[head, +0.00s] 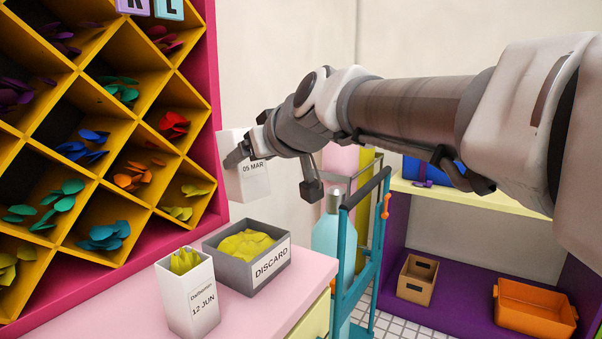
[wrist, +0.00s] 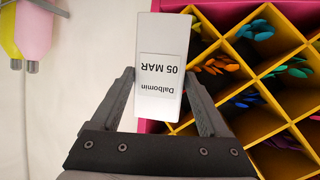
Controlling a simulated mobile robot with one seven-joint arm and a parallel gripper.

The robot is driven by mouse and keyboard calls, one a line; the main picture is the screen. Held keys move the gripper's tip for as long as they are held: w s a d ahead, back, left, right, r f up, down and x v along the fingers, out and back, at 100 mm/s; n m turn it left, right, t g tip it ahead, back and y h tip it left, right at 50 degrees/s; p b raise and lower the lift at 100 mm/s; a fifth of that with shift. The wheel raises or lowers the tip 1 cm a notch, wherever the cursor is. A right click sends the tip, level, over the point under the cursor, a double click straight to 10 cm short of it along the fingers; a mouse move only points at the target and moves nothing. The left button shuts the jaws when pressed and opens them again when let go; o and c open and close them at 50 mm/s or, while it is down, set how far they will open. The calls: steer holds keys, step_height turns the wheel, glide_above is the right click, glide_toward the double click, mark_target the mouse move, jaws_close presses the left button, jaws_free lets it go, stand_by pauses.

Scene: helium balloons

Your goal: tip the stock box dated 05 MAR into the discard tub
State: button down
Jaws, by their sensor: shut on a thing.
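The white stock box (head: 246,183) labelled 05 MAR is in my gripper (head: 243,152), held in the air above the discard tub and a little behind it. Its label reads upright in the head view, with the box nearly upright. The grey discard tub (head: 226,272) stands on the pink counter, with yellow balloons inside.
A white box dated 12 JUN (head: 190,310), holding yellow balloons, stands beside the tub on the counter (head: 308,263). A balloon rack (head: 215,150) rises at left. A teal trolley (head: 345,250) and gas cylinder (head: 325,240) stand right of the counter.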

steer(key=shift+t+y+b, duration=0.5)
steer(key=shift+b, duration=1.85)
steer(key=shift+r+b, duration=0.45)
steer(key=shift+r, duration=0.15)
steer(key=p, duration=0.3)
steer(key=f+g+h+p, duration=0.1)
steer(key=p, duration=0.7)
steer(key=shift+f+g+h, duration=0.15)
steer(key=shift+g+h, duration=0.25)
steer(key=shift+f+p, duration=0.2)
steer(key=shift+p, duration=0.45)
steer(key=shift+s, duration=0.1)
